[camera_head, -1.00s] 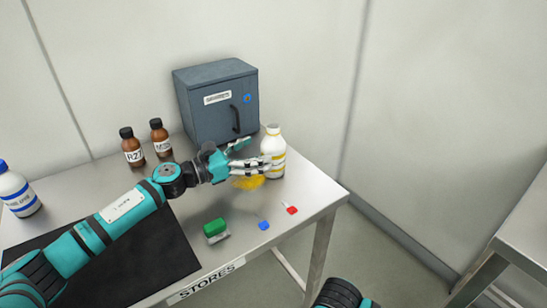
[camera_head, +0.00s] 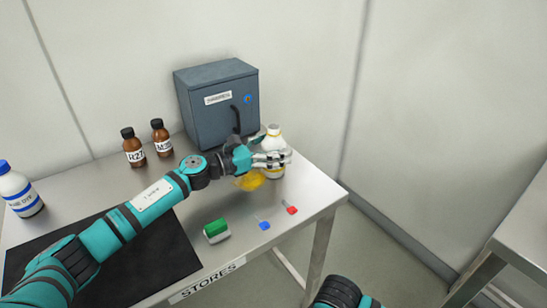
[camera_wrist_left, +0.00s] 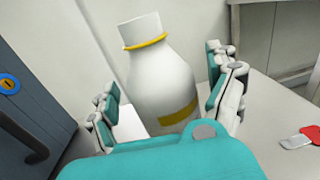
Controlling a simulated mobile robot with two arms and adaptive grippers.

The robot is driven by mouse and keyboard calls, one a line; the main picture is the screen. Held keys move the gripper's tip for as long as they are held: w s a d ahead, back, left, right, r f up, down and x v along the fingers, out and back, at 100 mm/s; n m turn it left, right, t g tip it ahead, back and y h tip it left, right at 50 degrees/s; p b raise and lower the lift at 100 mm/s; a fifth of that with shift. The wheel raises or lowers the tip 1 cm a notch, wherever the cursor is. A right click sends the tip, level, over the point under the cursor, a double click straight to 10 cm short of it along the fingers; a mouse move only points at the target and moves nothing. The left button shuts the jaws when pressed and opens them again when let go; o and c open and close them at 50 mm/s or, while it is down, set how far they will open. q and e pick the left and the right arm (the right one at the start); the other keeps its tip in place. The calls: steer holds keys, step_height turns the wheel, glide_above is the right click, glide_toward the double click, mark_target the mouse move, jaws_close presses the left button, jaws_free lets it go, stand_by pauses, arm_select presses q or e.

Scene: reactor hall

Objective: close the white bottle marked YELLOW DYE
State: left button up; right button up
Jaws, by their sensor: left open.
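The white bottle (camera_head: 273,133) with yellow bands stands upright near the table's right back corner. It also shows in the left wrist view (camera_wrist_left: 160,80), with a yellow ring around its neck. Its marking is not readable, and I cannot tell whether its white top is a cap or a bare neck. My left gripper (camera_head: 276,160) is at the bottle's body; in the left wrist view its open fingers (camera_wrist_left: 170,110) stand on either side of the bottle. I cannot tell whether they touch it. My right gripper is out of view.
A yellow patch (camera_head: 250,181) lies beside the bottle on the steel table (camera_head: 300,205). A grey cabinet (camera_head: 205,120) stands behind. Brown bottles (camera_head: 134,150), a blue-capped bottle (camera_head: 20,190), a green-and-white block (camera_head: 216,230), blue (camera_head: 264,225) and red (camera_head: 291,210) tags are around.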

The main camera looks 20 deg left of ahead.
mark_target(274, 126)
arm_select(q)
steer(key=c, duration=1.5)
steer(key=shift+r, duration=0.15)
